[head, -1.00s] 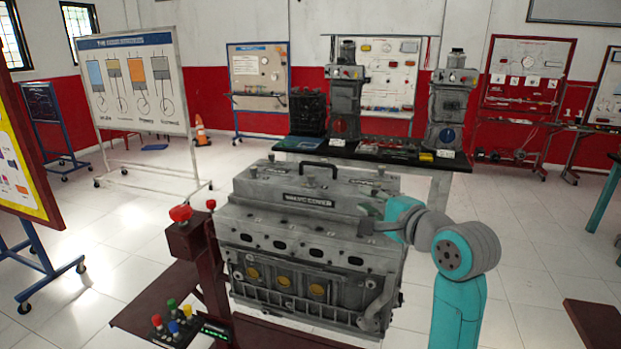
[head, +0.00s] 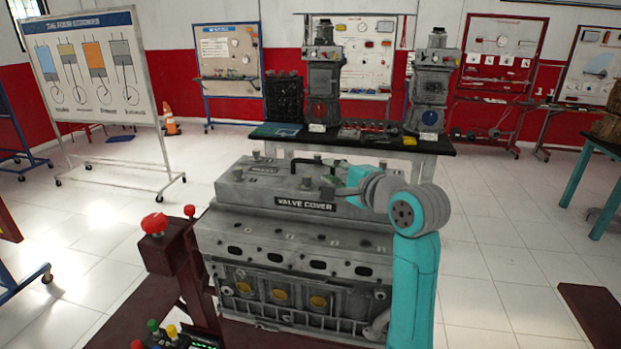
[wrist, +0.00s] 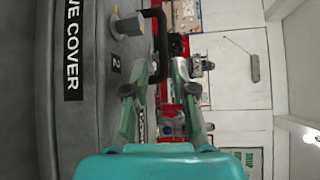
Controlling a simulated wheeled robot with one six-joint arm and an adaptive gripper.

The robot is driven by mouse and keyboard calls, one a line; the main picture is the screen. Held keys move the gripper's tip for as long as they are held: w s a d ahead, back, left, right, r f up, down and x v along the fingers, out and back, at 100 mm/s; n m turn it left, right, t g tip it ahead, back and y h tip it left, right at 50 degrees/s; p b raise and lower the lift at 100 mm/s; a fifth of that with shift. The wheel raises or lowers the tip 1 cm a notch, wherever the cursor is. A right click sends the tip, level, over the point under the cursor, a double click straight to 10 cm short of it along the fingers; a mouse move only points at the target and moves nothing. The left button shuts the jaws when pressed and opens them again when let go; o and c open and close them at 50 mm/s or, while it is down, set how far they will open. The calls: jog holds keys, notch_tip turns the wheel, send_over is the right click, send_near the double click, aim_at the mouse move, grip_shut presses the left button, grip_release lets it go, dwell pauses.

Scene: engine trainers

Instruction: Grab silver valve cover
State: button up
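The silver-grey valve cover (head: 245,188) sits on top of the engine block (head: 290,245) in the head view and carries a black label reading VALVE COVER. A black arched handle (head: 308,163) rises from its top. In the wrist view the cover (wrist: 88,120) fills the left side, with the handle (wrist: 160,42) ahead. My gripper (head: 338,187) is just above the cover's right part, to the right of the handle. In the wrist view my gripper (wrist: 160,78) is open and its fingers point toward the handle, which lies between their lines. Contact cannot be told.
A red button post (head: 155,225) and a control box with colored buttons (head: 170,335) stand at the engine's left front. Behind is a black-topped table (head: 375,148) with engine models. A whiteboard stand (head: 95,70) is at the left.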

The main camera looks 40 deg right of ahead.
aim_at(314, 162)
jog(key=shift+w+d+f, duration=0.1)
jog(key=shift+w, duration=1.2)
jog(key=shift+w+d+f, duration=0.1)
jog(key=shift+w+f, duration=0.05)
jog(key=shift+w, duration=1.2)
jog(key=shift+w+d+f, duration=0.1)
jog(key=shift+w, duration=1.2)
grip_shut()
jog(key=shift+r, duration=0.1)
